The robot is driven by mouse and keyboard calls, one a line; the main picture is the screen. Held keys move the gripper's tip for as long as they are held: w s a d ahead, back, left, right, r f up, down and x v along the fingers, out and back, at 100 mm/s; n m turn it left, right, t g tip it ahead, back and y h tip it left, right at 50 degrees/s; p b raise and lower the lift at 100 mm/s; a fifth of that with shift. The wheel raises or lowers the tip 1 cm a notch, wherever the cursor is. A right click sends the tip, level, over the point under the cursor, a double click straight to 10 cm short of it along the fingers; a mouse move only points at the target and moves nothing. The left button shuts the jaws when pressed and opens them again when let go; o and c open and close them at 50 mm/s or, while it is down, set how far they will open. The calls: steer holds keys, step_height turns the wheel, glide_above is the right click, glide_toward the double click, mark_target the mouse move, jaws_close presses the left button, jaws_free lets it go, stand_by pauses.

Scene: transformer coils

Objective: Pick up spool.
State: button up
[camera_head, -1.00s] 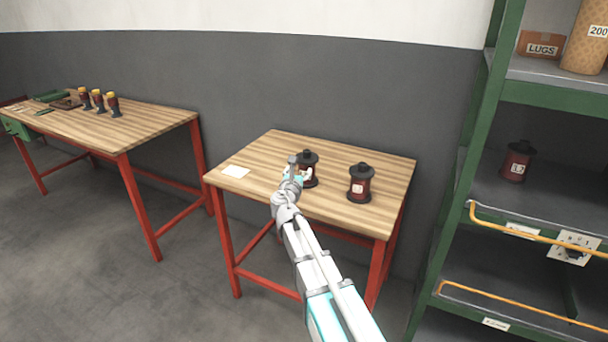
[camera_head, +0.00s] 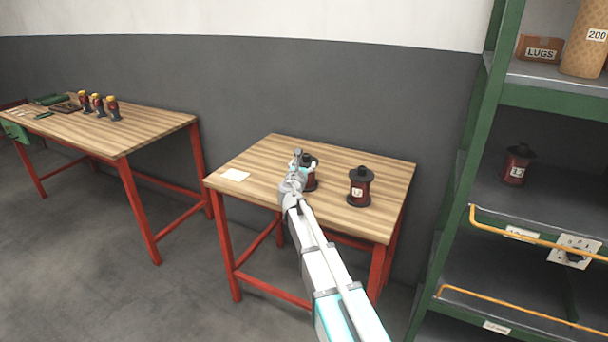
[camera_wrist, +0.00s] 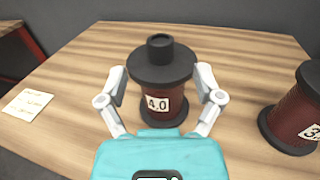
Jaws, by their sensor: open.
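A dark red spool with black flanges and a black top knob stands upright on the wooden table; in the wrist view the spool (camera_wrist: 160,85) carries a label reading 4.0. My gripper (camera_wrist: 160,82) is open, with one finger on each side of this spool; I cannot tell whether they touch it. In the head view my gripper (camera_head: 300,160) partly hides the spool (camera_head: 311,177). A second spool (camera_head: 360,188) stands upright to the right; it also shows at the right edge of the wrist view (camera_wrist: 297,112), its label partly cut off.
A paper note (camera_head: 235,175) lies at the left of the table (camera_head: 270,155). A green shelf rack (camera_head: 470,130) at the right holds another spool (camera_head: 517,165). Another table (camera_head: 150,130) at the left bears several small red and yellow items (camera_head: 97,103).

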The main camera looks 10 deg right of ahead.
mark_target(306, 158)
steer(key=shift+w+d, duration=0.25)
steer(key=shift+w, duration=0.35)
steer(key=shift+w, duration=0.1)
steer(key=shift+x, duration=2.5)
jaws_close()
